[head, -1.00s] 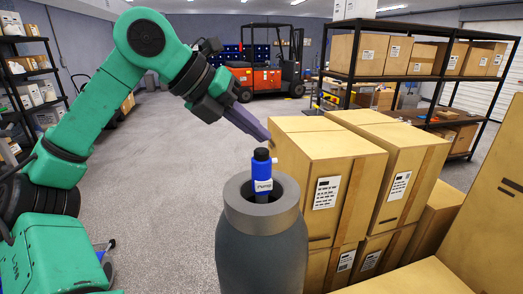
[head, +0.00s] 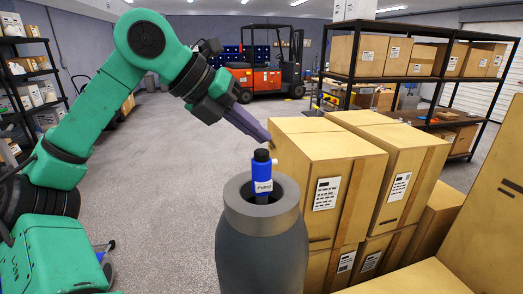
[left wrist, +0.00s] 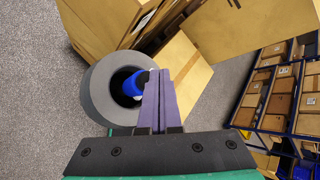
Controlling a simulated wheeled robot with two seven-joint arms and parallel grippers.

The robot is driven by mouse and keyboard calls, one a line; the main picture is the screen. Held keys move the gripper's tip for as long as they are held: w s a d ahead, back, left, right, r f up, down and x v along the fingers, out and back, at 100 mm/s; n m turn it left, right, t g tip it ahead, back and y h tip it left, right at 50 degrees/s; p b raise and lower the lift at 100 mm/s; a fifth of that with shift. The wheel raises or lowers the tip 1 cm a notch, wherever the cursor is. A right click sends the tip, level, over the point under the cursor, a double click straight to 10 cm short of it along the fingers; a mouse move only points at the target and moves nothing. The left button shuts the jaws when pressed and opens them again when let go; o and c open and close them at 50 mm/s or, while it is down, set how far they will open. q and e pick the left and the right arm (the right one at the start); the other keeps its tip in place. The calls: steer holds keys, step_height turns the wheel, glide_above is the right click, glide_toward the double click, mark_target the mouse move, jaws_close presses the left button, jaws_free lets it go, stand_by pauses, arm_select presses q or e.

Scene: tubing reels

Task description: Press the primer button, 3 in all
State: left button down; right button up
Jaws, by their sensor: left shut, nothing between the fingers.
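A blue pump with a black cap (head: 262,170) stands upright in the opening of a dark grey, round-shouldered vessel (head: 262,222). The black cap on its top is the likely primer button, though no separate button can be made out. My left gripper (head: 268,140) is shut and empty, with its purple fingers slanting down to just above the black cap. I cannot tell whether the fingertips touch it. In the left wrist view the shut fingers (left wrist: 160,73) partly cover the blue pump (left wrist: 134,84) inside the grey ring (left wrist: 96,92). My right gripper is not in view.
Stacked cardboard boxes (head: 330,165) stand close on the right of the vessel, near my left fingertips. More boxes fill the right foreground. Black shelving (head: 410,80) and a red forklift (head: 262,75) stand further back. The floor (head: 165,170) left of the vessel is clear.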

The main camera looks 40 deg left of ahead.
mark_target(256, 153)
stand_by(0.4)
arm_select(q)
steer(key=shift+f+b, duration=0.4)
steer(key=shift+b, duration=0.05)
steer(key=shift+f+b, duration=0.55)
steer(key=shift+b, duration=0.05)
stand_by(0.5)
steer(key=shift+r, duration=0.15)
steer(key=shift+r+p, duration=0.85)
steer(key=shift+p, duration=0.15)
step_height(256, 153, up, 5)
steer(key=p, duration=0.5)
steer(key=shift+r, duration=0.1)
